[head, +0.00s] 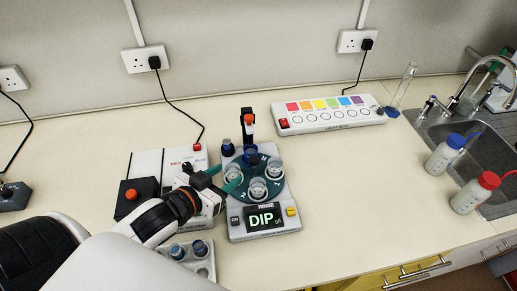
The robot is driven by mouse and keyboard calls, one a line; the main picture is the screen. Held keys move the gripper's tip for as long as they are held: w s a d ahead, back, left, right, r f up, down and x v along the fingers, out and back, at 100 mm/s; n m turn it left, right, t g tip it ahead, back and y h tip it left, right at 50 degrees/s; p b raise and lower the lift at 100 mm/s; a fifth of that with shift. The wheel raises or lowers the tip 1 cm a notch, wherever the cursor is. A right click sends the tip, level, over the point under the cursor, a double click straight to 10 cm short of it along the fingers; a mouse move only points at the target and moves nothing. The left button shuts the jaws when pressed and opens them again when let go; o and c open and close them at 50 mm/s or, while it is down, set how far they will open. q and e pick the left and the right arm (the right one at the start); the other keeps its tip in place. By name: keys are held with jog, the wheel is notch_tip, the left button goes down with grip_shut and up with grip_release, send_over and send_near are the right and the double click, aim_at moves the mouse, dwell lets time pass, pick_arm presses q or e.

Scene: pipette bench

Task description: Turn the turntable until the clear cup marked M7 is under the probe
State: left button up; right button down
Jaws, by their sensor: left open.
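The turntable (247,193) is a dark green disc on a white device with a lit "DIP" display (264,219). Several clear cups stand around it: one at left (233,172), one at right (274,168), one at front (257,188). The M7 mark is too small to read, so I cannot tell which cup bears it. The probe (248,122) is a dark upright with an orange-red part at the back of the disc. A blue item (251,155) sits below it. My left gripper (223,178) is open at the disc's left edge, its green fingertips close to the left cup; contact is unclear. My right gripper is out of view.
A tray with blue-topped vials (189,251) lies below my left arm. A black box with a red button (132,194) stands at left. A coloured light panel (329,114) is behind right. Two capped bottles (445,153) stand by the sink (485,150). The counter right of the turntable is clear.

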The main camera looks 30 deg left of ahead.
aim_at(253, 159)
pick_arm(q)
jog(key=p+x, duration=0.1)
jog(key=x, duration=0.9)
jog(key=shift+w+d+r+p, duration=0.1)
jog(key=shift+d+r+p, duration=0.05)
jog(key=shift+p, duration=0.25)
jog(key=shift+w+d+f, duration=0.15)
jog(key=shift+w+f, duration=0.05)
jog(key=shift+w, duration=0.25)
jog(key=shift+f, duration=0.1)
jog(key=c, duration=0.8)
grip_shut()
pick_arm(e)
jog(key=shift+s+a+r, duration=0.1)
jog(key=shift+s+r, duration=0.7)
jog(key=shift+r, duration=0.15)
